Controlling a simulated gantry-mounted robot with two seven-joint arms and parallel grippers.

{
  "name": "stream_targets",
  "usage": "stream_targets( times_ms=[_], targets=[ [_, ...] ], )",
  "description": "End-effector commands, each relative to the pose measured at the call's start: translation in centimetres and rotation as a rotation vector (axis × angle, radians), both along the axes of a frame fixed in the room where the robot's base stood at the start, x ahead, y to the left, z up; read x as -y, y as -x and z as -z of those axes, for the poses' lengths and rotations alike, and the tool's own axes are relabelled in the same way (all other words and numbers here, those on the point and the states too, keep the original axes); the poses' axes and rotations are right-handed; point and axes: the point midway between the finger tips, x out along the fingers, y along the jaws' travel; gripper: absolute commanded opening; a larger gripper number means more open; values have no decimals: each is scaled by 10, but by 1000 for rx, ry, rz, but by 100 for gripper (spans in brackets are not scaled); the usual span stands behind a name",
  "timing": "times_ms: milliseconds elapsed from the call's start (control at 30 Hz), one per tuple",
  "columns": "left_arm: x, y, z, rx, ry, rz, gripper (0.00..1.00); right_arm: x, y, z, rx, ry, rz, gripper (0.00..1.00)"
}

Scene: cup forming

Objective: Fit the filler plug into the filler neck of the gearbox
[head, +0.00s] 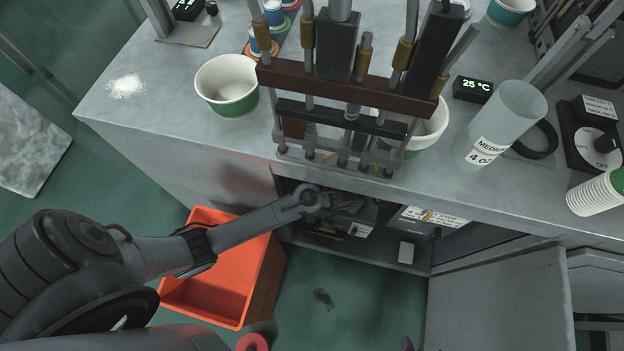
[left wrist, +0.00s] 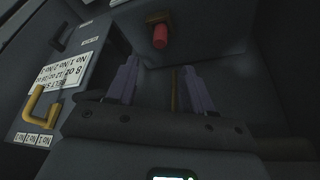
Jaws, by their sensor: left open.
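My left gripper (head: 345,203) reaches into the open cabinet under the bench. In the left wrist view its two purple fingers (left wrist: 158,70) stand apart with nothing held between them. A red cylinder on a brown base (left wrist: 160,36) sits on a dark surface beyond the fingertips; I cannot tell whether it is the filler plug. A dark housing with a white label (left wrist: 75,80) and a yellow handle stands left of the fingers, perhaps the gearbox. A thin yellowish rod shows near the right finger. I cannot make out the filler neck. My right gripper is not recognisable in view.
The cabinet door (head: 495,305) stands open at the right. An orange crate (head: 215,312) is on the floor beside my left arm. On the bench are a forming rack (head: 345,88), paper cups (head: 228,84) and a clear measuring cup (head: 505,115). The cabinet interior is dark and tight.

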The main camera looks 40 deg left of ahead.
Motion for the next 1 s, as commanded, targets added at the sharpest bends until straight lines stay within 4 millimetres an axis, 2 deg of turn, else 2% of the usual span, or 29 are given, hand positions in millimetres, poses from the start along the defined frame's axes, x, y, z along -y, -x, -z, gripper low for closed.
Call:
stream_targets(
  times_ms=[167, 267, 500, 600, 700, 833, 1000],
  targets=[
    [1, 30, -11, -8, 4, 23, 52, -1, 0, 0, 0, -4, 3, 100],
    [-3, 60, -24, -17, 4, 46, 52, -1, -1, -1, 2, -6, 4, 100],
    [-29, 145, -74, -47, -11, 95, 52, -2, -1, -1, 2, -10, 7, 100],
    [-42, 176, -96, -62, -22, 112, 52, -3, -1, -1, 1, -11, 8, 100],
    [-51, 198, -113, -71, -32, 126, 52, -3, -1, -1, 1, -11, 7, 100],
    [-58, 213, -125, -78, -39, 134, 52, -3, -1, -1, 1, -11, 7, 100],
    [-59, 215, -128, -79, -41, 139, 52, -2, -1, 0, 1, -10, 6, 100]
  ],
)
